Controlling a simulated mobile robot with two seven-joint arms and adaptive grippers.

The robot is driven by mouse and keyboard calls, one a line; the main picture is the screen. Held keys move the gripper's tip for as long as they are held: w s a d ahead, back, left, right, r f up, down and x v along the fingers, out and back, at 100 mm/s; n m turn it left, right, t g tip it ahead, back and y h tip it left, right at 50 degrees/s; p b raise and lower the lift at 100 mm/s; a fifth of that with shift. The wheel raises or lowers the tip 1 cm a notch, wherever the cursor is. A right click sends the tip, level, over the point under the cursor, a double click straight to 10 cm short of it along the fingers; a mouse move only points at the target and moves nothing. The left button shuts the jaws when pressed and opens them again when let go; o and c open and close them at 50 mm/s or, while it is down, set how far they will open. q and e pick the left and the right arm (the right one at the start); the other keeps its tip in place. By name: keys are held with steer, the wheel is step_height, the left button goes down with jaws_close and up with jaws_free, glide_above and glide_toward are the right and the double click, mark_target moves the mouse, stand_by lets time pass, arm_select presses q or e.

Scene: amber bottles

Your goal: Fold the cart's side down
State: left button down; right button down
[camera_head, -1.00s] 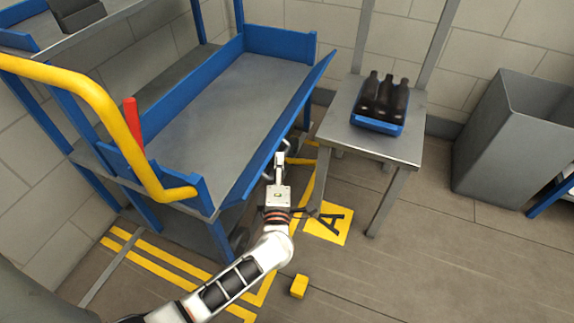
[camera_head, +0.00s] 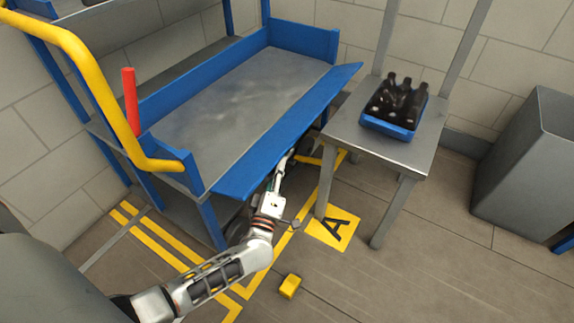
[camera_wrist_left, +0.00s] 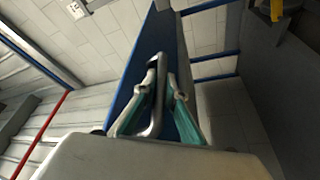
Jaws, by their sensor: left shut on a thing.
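The cart (camera_head: 225,105) has a grey deck and blue rims. Its long blue side (camera_head: 290,128) leans outward along the near edge, tilted down from upright, with its broad inner face showing. My left gripper (camera_head: 284,165) is under the side's outer edge, partly hidden by it. In the left wrist view, the fingers (camera_wrist_left: 163,85) are shut on a grey metal handle (camera_wrist_left: 153,112) in front of the blue side (camera_wrist_left: 150,45). My right gripper is not in view.
A red lever (camera_head: 130,100) and a yellow push bar (camera_head: 85,65) stand at the cart's left end. A metal table (camera_head: 395,152) with a blue crate (camera_head: 390,127) of dark bottles stands close right. A yellow block (camera_head: 290,286) lies on the floor.

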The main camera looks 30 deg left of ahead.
arm_select(q)
steer(key=shift+a+f+m, duration=0.1)
steer(key=shift+f+m, duration=0.3)
steer(key=shift+f, duration=0.25)
steer(key=f+m+b, duration=0.1)
steer(key=f+m+t+h+b, duration=0.1)
steer(key=b, duration=0.1)
steer(key=shift+a+f+m, duration=0.3)
steer(key=shift+a+f, duration=0.1)
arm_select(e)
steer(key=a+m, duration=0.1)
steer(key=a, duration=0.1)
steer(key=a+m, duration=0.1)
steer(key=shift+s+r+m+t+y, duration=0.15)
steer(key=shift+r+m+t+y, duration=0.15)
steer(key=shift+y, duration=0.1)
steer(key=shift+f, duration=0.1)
arm_select(q)
steer(key=c, duration=2.1)
jaws_free()
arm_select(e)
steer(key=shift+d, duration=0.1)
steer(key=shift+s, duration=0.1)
arm_select(q)
steer(key=shift+v, duration=3.75)
